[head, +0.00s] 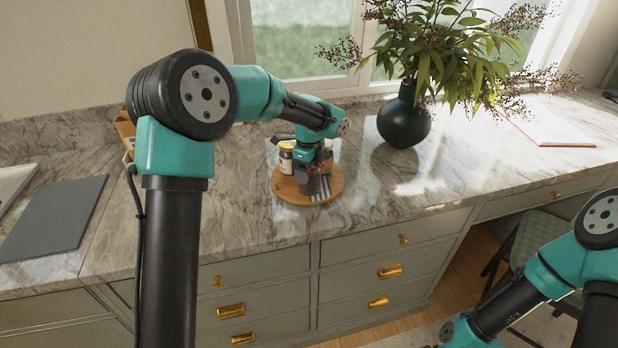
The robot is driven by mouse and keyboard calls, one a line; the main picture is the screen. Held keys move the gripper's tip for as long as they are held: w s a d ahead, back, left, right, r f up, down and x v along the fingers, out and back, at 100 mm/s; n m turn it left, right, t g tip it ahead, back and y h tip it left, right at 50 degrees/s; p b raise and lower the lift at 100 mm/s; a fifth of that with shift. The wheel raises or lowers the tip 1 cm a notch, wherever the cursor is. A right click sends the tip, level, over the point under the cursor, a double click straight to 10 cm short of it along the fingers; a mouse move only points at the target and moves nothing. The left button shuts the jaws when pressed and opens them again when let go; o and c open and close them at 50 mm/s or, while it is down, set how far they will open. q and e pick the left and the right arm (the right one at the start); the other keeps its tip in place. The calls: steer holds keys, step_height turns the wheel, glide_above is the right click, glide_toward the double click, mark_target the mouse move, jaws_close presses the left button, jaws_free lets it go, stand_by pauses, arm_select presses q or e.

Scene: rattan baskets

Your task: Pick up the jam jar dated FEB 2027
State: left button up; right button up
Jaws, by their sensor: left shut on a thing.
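A round wooden board (335,188) lies on the marble counter with small jars on it. One jar with a yellowish lid (286,158) stands at the board's back left. Part of another jar (328,158) shows at the back right, beside my gripper. My left gripper (311,185) points down over the middle of the board and is shut on a jar, which it mostly hides. No date can be read on any jar at this size. My right arm is at the lower right, and its gripper is out of the frame.
A grey slab (52,220) lies at the left, and an open book (545,125) at the far right. The counter in front of the vase is clear.

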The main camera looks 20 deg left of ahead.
arm_select(q)
steer(key=shift+r, duration=0.1)
steer(key=shift+r, duration=1.25)
steer(key=s+d, duration=0.1)
steer(key=s, duration=0.4)
steer(key=s+d+r, duration=0.1)
steer(key=s+d, duration=0.1)
steer(key=s, duration=0.3)
steer(key=s+d+r, duration=0.1)
steer(key=s+d, duration=0.1)
steer(key=s, duration=0.3)
steer(key=shift+d+r, duration=0.15)
steer(key=shift+d, duration=0.05)
